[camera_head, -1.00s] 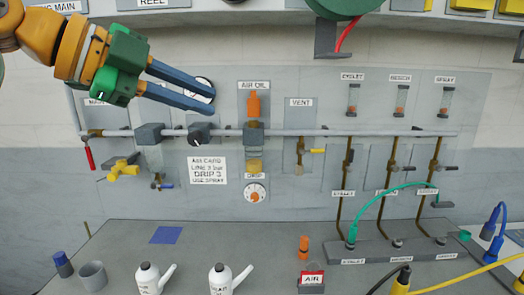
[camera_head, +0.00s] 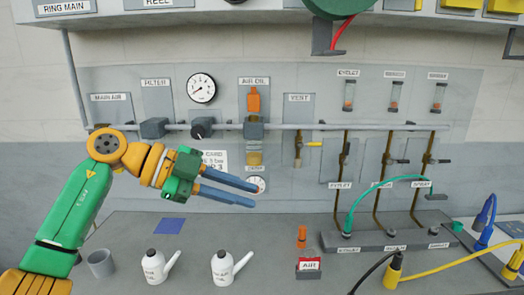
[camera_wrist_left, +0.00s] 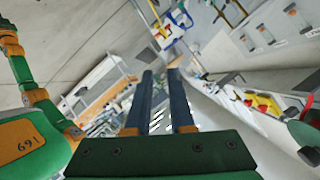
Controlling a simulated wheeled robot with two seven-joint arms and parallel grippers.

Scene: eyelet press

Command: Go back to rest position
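My left gripper (camera_head: 252,194) is in front of the wall panel in the head view, level with the lower part of the panel and above the bench. Its two blue fingers point right and are apart, with nothing between them. In the left wrist view the fingers (camera_wrist_left: 160,105) also show a clear gap. My left arm comes in from the lower left, bent at the elbow. It hides part of the panel's left side and of the air card. My right gripper is not in view.
A grey block (camera_head: 385,240) with a green hose stands right. Yellow and blue cables lie at far right.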

